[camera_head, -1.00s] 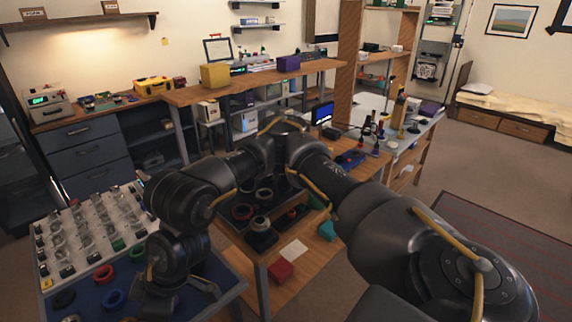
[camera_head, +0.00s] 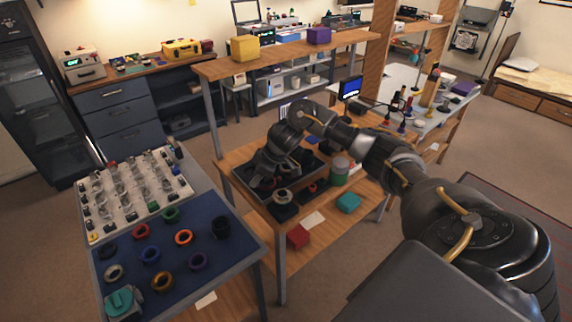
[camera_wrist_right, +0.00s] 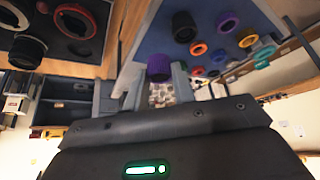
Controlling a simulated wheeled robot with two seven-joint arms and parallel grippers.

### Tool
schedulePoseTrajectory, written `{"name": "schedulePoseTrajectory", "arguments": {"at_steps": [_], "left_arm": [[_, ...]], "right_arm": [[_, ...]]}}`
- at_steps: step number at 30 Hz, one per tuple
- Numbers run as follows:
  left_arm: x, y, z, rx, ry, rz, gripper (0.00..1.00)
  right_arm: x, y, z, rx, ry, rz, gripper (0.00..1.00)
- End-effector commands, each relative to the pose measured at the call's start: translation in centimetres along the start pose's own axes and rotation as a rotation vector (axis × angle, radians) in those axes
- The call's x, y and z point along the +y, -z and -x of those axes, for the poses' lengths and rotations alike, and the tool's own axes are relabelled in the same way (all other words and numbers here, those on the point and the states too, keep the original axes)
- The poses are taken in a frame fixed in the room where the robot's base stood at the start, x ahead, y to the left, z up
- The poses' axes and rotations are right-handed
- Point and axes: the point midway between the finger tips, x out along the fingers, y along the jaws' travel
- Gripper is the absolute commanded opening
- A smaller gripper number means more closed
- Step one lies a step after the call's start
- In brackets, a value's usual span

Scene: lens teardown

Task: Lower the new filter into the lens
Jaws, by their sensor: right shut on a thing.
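My right gripper (camera_head: 272,180) is over the dark tray on the wooden bench. In the right wrist view the gripper (camera_wrist_right: 155,78) is shut on a dark purple filter ring (camera_wrist_right: 158,66), held between its two fingers. The filter cannot be made out in the head view. A lens (camera_head: 283,196) with a pale rim stands on a black square block, just in front of the gripper. It seems to show at the left edge of the wrist view (camera_wrist_right: 26,50), apart from the held filter. My left gripper is not in view.
The dark tray (camera_head: 246,187) holds dark round parts. A green-grey cylinder (camera_head: 340,166), teal box (camera_head: 348,203) and red box (camera_head: 298,237) stand nearby. A blue mat (camera_head: 180,245) with several coloured rings and a white rack (camera_head: 130,190) of glass parts lie left.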

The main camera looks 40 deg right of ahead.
Motion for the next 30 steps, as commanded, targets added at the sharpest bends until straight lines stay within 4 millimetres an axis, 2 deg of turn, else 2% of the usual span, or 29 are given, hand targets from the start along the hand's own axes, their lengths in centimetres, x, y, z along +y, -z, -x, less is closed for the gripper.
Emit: {"name": "schedulePoseTrajectory", "arguments": {"at_steps": [1, 3, 6, 9, 20, 30], "left_arm": [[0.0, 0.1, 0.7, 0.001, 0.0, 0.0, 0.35], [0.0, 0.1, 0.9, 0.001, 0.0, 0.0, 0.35], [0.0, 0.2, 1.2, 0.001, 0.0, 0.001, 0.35], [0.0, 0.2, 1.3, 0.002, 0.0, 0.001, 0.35], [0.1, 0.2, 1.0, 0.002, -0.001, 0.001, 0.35], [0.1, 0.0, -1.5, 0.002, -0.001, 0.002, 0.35]], "right_arm": [[1.6, -1.8, 0.7, -0.004, -0.006, -0.02, 0.05], [3.3, -3.7, 1.2, -0.002, -0.013, -0.029, 0.05], [5.0, -5.8, 1.8, 0.0, -0.019, -0.036, 0.05], [5.9, -7.0, 2.2, 0.002, -0.023, -0.04, 0.05], [6.3, -7.7, 2.1, 0.004, -0.025, -0.039, 0.05], [6.3, -8.7, 0.2, 0.004, -0.024, -0.038, 0.05]]}}
